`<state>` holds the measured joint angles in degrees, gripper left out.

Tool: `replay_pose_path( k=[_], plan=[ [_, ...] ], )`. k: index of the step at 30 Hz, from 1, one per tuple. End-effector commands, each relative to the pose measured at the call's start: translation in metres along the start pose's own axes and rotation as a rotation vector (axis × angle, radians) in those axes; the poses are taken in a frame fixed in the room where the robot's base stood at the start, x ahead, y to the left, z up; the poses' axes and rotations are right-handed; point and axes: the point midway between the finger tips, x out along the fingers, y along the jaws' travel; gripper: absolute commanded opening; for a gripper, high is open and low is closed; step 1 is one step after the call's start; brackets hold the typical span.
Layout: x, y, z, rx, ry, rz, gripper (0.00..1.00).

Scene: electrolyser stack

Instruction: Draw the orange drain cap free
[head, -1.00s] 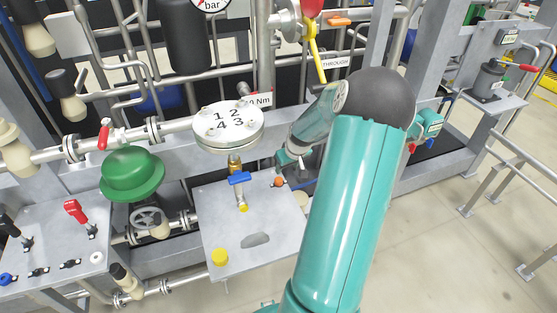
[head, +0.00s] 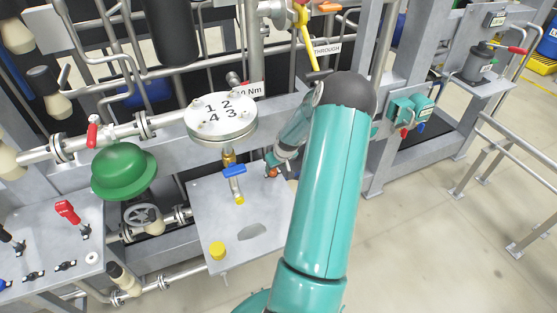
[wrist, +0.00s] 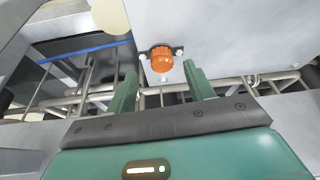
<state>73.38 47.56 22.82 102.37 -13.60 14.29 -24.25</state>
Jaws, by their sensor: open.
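The orange drain cap (wrist: 161,59) sits in a dark ring mount on the grey plate (wrist: 220,35) in the wrist view. In the head view a small part of the orange cap (head: 272,172) shows at the right edge of the grey plate (head: 215,205), beside my gripper. My gripper (wrist: 159,80) is open in the wrist view, its two green fingers spread apart. The cap lies between the fingers' lines, just beyond the tips, and nothing is held. In the head view my arm partly hides the gripper and the area right of the cap.
A blue-handled valve (head: 235,172) stands above the plate, left of the cap. A yellow cap (head: 218,251) is at the plate's front. A round numbered flange (head: 221,116) and a green dome (head: 124,171) are nearby. Pipes run behind the fingers.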

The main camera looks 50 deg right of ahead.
Motion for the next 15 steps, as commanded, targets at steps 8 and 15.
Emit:
replay_pose_path(
  k=[8, 15],
  plan=[
    [0.034, -0.003, -0.002, -0.002, -0.001, -0.001, 0.53],
    [0.037, -0.002, -0.003, -0.001, 0.0, 0.0, 0.53]
  ],
)
